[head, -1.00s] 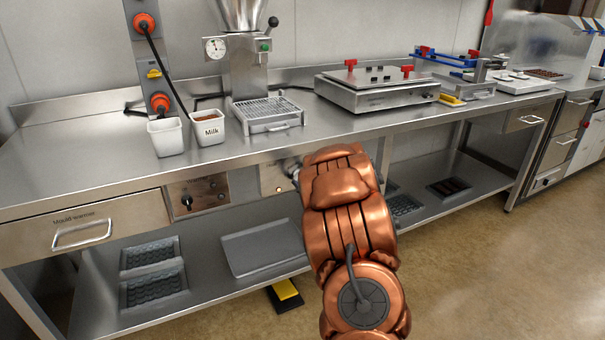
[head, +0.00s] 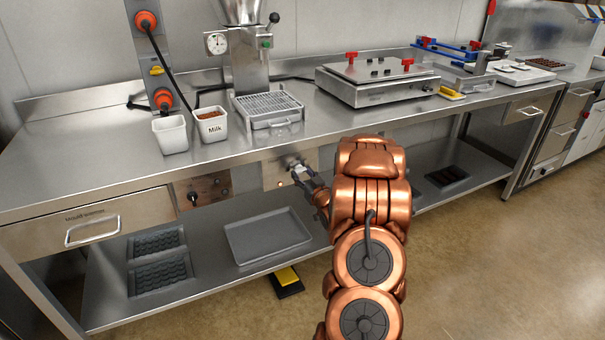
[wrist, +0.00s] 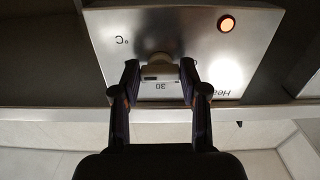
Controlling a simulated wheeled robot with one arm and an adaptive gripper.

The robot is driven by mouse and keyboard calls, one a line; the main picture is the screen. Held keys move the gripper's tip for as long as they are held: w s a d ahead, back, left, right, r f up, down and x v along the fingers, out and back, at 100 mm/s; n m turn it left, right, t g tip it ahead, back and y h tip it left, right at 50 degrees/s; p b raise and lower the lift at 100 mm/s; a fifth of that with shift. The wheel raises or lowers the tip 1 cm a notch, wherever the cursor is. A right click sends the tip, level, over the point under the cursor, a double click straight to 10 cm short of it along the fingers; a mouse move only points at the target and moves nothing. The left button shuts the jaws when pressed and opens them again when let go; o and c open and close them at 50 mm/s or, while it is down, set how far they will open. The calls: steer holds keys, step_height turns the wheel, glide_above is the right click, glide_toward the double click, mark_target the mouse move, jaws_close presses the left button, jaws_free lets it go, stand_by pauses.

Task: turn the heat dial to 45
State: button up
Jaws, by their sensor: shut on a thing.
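The heat dial (wrist: 158,66) is a pale knob on a steel panel (wrist: 185,35), which appears upside down in the wrist view. The panel also shows in the head view (head: 275,174), under the worktop's front edge. My gripper (wrist: 160,76) has one finger on each side of the dial and is shut on it. In the head view my gripper (head: 299,172) reaches the panel from the right. The panel reads "30" by the dial, "°C" and part of "Hea". An orange lamp (wrist: 226,23) is lit. I cannot tell which value the dial points to.
Left of the heat panel are another panel with a black knob (head: 193,197) and the mould-warmer drawer (head: 90,222). A lower shelf holds a grey tray (head: 267,238). A yellow pedal (head: 286,278) is on the floor. Open floor lies at the right.

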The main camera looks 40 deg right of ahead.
stand_by(0.6)
steer(key=o, duration=1.1)
steer(key=shift+o, duration=0.2)
steer(key=v, duration=1.2)
stand_by(0.3)
